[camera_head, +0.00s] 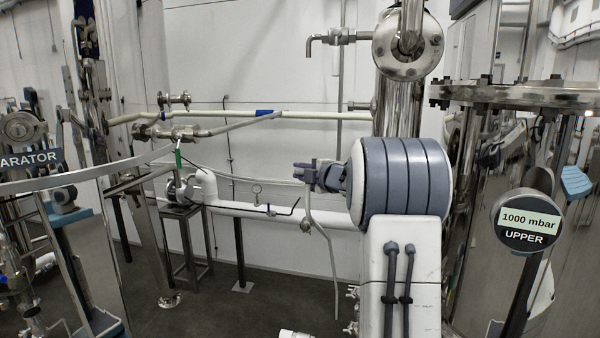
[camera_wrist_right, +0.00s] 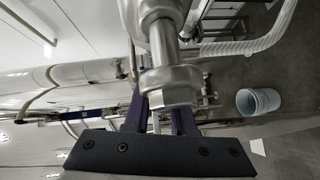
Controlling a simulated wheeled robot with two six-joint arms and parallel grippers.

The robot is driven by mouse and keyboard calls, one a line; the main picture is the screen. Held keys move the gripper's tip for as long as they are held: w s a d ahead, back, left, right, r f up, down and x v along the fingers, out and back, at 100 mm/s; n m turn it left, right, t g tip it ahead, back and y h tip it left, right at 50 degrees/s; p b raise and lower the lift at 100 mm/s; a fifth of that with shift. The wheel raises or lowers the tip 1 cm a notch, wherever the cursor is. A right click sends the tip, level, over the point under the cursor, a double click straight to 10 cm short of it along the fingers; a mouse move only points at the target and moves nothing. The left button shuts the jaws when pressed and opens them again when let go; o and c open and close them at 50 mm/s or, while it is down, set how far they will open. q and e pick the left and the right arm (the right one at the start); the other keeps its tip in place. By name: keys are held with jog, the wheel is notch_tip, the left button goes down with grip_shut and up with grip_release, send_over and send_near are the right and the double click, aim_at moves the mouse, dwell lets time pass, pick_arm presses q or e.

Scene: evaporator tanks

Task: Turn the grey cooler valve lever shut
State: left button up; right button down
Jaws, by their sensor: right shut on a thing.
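My right gripper (camera_head: 304,166) is in the middle of the head view, at the end of my arm that reaches left, beside a thin bent metal pipe (camera_head: 320,245). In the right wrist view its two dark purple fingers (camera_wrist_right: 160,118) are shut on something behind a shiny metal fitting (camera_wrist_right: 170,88). The fitting hangs from a metal pipe (camera_wrist_right: 160,35) and hides most of the space between the fingers. I cannot clearly make out the grey lever or its angle; what the fingers hold is mostly hidden. My left gripper is not in view.
A pressure sign (camera_head: 530,220) stands at right. A pale bucket (camera_wrist_right: 258,102) stands on the floor.

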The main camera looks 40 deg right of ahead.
dwell(0.9)
jog(key=shift+f+g+p, duration=0.25)
jog(key=shift+g+p, duration=0.05)
jog(key=shift+p, duration=0.45)
jog(key=s+d+f+n+g+h+p, duration=0.6)
jog(key=g+p, duration=0.5)
jog(key=p, duration=0.8)
jog(key=shift+s+f+n+g+h, duration=0.35)
jog(key=shift+s+f+n, duration=0.45)
jog(key=shift+f+n, duration=0.35)
jog(key=shift+d, duration=0.15)
jog(key=c, duration=0.8)
grip_release()
jog(key=shift+o, duration=0.2)
jog(key=shift+r, duration=0.1)
